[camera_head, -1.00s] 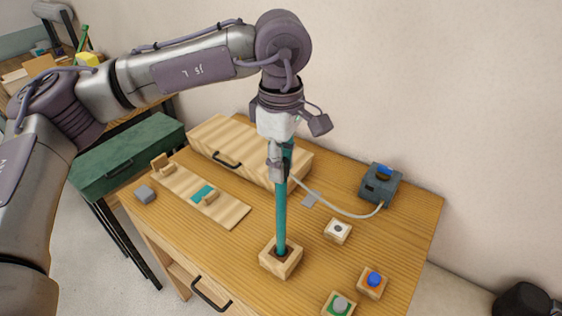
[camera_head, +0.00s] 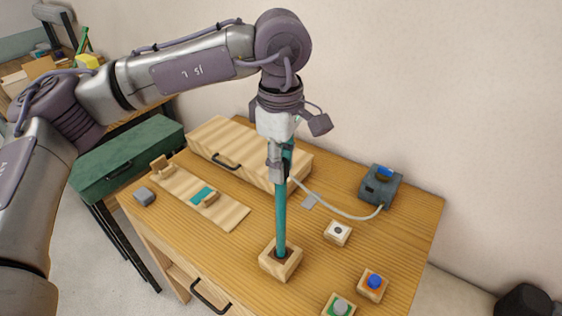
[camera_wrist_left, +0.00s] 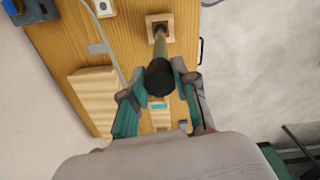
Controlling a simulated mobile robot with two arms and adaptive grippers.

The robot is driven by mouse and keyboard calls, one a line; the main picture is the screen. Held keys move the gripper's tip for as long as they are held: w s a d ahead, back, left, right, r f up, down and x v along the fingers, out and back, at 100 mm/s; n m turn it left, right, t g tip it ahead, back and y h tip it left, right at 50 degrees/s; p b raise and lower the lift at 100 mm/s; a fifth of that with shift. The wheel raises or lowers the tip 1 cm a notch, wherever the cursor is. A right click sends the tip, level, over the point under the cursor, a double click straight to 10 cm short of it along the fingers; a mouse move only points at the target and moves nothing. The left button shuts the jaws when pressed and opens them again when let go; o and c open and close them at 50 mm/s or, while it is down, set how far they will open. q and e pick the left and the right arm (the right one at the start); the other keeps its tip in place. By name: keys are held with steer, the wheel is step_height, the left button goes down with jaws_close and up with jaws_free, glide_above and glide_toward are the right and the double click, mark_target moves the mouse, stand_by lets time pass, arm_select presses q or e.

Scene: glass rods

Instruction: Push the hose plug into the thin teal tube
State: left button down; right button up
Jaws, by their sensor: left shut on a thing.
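The thin teal tube (camera_head: 281,220) stands upright in a square wooden block (camera_head: 281,262) on the table. My left gripper (camera_head: 279,172) points down over the tube's upper end. In the left wrist view its fingers (camera_wrist_left: 157,90) are closed around a dark round piece, which I take for the hose plug (camera_wrist_left: 160,78). The plug lies in line with the tube, which runs away from it to the block. A pale hose (camera_head: 335,207) leads from the gripper to a grey box (camera_head: 380,186). The joint between plug and tube is hidden. My right gripper is not in view.
A long wooden box (camera_head: 235,150) lies behind the tube and a flat wooden board (camera_head: 220,207) lies left. Bare table lies around the tube's block.

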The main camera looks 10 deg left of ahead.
arm_select(q)
steer(key=shift+f+b, duration=0.5)
steer(key=shift+f, duration=0.1)
steer(key=c, duration=1.2)
jaws_free()
steer(key=shift+o, duration=0.2)
steer(key=shift+r, duration=0.1)
steer(key=shift+r+p, duration=3.15)
steer(key=shift+r, duration=2.3)
